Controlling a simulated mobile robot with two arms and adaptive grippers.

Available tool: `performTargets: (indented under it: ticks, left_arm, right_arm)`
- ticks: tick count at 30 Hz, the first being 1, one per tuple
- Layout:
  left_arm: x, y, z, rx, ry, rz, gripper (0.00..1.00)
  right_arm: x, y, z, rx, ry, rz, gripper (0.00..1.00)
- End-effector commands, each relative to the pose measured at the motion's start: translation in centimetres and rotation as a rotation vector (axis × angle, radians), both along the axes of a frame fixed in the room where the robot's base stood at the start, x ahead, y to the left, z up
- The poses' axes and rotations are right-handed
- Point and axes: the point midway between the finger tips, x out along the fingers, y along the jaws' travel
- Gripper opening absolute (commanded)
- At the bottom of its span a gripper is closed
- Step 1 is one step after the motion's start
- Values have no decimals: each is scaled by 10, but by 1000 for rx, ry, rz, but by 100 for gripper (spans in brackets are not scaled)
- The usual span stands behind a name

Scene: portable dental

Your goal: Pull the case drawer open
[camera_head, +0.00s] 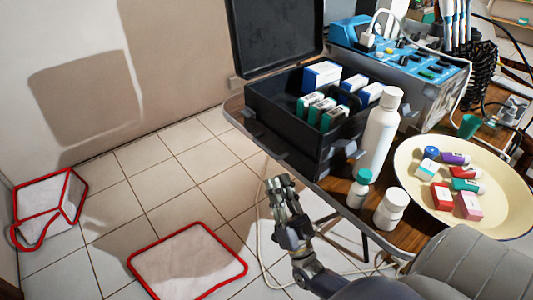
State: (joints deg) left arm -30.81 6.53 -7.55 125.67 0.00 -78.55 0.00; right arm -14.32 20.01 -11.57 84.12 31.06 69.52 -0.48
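The black case (285,137) stands on a small wooden-topped table with its lid (277,35) raised at the back. Its open top holds several small boxes. The lower part of the case has grey latch-like pieces on its long side; I cannot make out a drawer standing out from it. My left gripper is not in view.
A white bottle (380,132), a green-capped bottle (359,188) and a white jar (391,208) stand close beside the case. A cream tray (410,160) holds several small items. A blue dental unit (425,75) stands behind.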

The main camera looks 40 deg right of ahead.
Motion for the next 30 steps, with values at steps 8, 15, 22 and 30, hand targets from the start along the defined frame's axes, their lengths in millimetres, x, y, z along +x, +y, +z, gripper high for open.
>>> performTargets:
  ticks: [8,15,22,30]
  left_arm:
    - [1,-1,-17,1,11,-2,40]
    - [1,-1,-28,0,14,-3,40]
    - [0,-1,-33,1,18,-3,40]
    - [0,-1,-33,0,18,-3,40]
  right_arm:
    - [36,-5,38,-2,-3,2,18]
    - [63,-8,62,-1,0,1,18]
    - [72,-10,69,-2,3,1,18]
    - [72,-10,69,-2,4,1,7]
